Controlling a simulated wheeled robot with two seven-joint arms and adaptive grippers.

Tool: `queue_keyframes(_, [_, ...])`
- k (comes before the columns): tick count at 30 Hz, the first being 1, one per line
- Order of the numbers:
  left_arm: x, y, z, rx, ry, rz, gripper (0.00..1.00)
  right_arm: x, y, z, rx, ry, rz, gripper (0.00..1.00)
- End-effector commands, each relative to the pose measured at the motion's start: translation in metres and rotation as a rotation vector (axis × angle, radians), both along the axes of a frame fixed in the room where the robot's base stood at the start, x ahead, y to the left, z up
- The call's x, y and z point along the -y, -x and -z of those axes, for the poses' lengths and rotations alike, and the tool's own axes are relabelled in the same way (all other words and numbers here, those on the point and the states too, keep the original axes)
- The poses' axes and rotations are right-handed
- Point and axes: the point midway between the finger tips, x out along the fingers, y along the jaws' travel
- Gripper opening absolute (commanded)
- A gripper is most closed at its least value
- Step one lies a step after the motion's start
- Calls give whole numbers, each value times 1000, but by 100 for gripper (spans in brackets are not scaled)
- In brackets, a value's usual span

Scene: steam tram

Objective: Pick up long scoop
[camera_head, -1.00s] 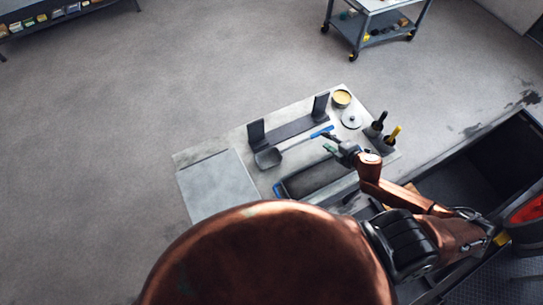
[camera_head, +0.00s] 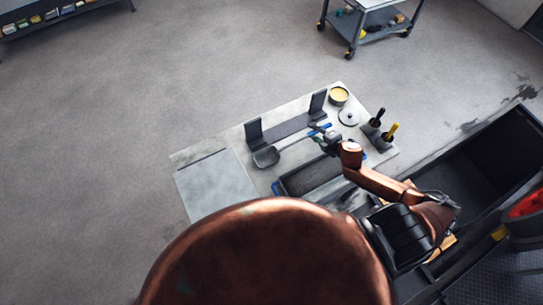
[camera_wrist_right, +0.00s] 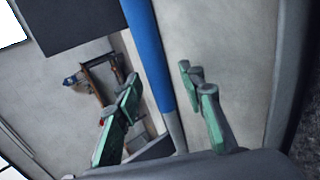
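The long scoop (camera_head: 267,157) lies on the light table, its dark scoop end at the left below the grey rack and its handle running up to the right to a blue grip. My right gripper (camera_head: 322,136) is over the blue grip end in the head view. In the right wrist view the blue handle (camera_wrist_right: 151,55) passes between the two green-padded fingers of my right gripper (camera_wrist_right: 160,95). The fingers stand apart, with a gap on either side of the handle. My left gripper is not in view.
A grey rack with two upright plates (camera_head: 254,131) stands behind the scoop. A dark tray (camera_head: 315,175) lies in front. A yellow tin (camera_head: 339,96), a round lid (camera_head: 348,117) and two bottle-like handles (camera_head: 391,132) are to the right. A flat grey plate (camera_head: 214,185) is at left.

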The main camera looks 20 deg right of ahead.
Motion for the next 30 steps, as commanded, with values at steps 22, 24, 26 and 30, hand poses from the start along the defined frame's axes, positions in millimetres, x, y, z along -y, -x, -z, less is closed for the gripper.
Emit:
queue_keyframes(22, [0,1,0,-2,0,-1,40,0,0,0,0,1,-1,0])
queue_keyframes(24, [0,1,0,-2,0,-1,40,0,0,0,0,1,-1,0])
queue_keyframes(26, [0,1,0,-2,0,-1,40,0,0,0,0,1,-1,0])
queue_keyframes(30, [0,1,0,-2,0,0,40,0,-1,-1,2,-2,-1,0])
